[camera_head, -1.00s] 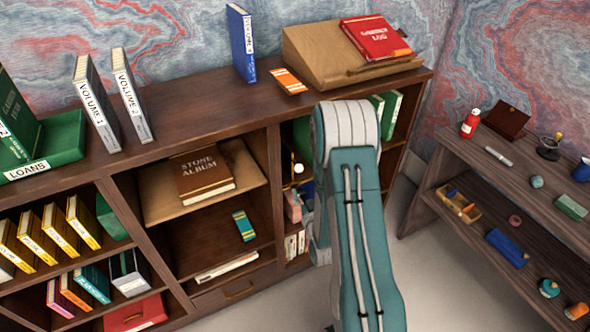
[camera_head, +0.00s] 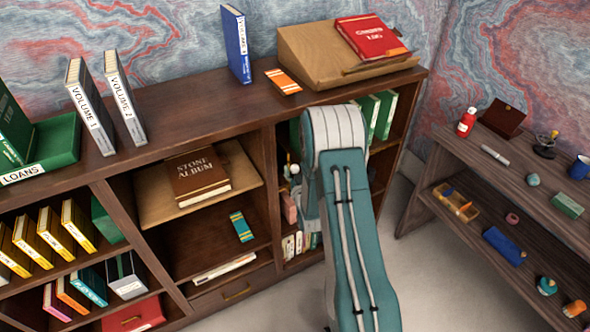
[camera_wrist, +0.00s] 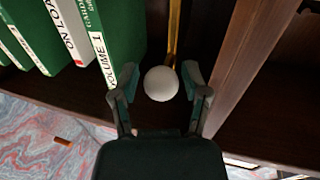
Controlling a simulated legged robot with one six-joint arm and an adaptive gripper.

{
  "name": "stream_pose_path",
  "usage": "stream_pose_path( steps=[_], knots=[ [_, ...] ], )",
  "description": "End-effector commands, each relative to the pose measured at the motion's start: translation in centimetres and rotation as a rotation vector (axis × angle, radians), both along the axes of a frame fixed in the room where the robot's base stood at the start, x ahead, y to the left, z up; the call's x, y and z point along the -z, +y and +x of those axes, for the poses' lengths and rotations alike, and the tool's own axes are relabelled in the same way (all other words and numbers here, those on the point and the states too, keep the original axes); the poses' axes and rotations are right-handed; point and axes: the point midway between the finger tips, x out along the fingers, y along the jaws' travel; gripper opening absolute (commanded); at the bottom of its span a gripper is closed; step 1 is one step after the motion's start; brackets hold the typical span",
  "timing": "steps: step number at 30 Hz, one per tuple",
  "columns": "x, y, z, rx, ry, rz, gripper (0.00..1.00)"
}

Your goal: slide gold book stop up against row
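In the wrist view a gold book stop (camera_wrist: 173,32) shows as a thin upright strip right of a row of green and white books. A white ball knob (camera_wrist: 161,83) is in front of it; I cannot tell how they join. The nearest book in the row is a green one marked VOLUME 1 (camera_wrist: 100,45), with a dark gap between it and the stop. My gripper (camera_wrist: 161,88) is open, one finger on each side of the knob, with narrow gaps showing. In the head view the white knob (camera_head: 295,169) shows beside my arm, which hides most of that compartment.
A wooden upright (camera_wrist: 245,60) stands close right of my gripper in the wrist view. In the head view, green books (camera_head: 384,115) stand right of my arm. A sloped desk stand (camera_head: 305,60) with a red book is on top. A side shelf (camera_head: 490,190) stands at right.

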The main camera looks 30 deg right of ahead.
Motion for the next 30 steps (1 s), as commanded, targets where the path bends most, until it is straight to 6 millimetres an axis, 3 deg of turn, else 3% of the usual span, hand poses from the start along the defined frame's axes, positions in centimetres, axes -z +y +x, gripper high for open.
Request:
stream_pose_path(
  steps=[1,2,3,11,17,23,30],
  knots=[
    [0.0,0.0,0.0,0.000,0.000,0.000,0.18],
    [0.0,0.0,0.0,0.000,0.000,0.000,0.04],
    [0.0,0.0,0.0,0.000,0.000,0.000,0.00],
    [0.0,-0.2,0.0,-0.001,-0.001,-0.001,0.00],
    [0.0,-2.7,0.1,0.003,-0.002,-0.001,0.00],
    [0.0,-8.2,0.3,0.007,-0.003,-0.003,0.00],
    [0.0,-16.6,0.5,0.007,-0.002,-0.005,0.00]
  ],
)
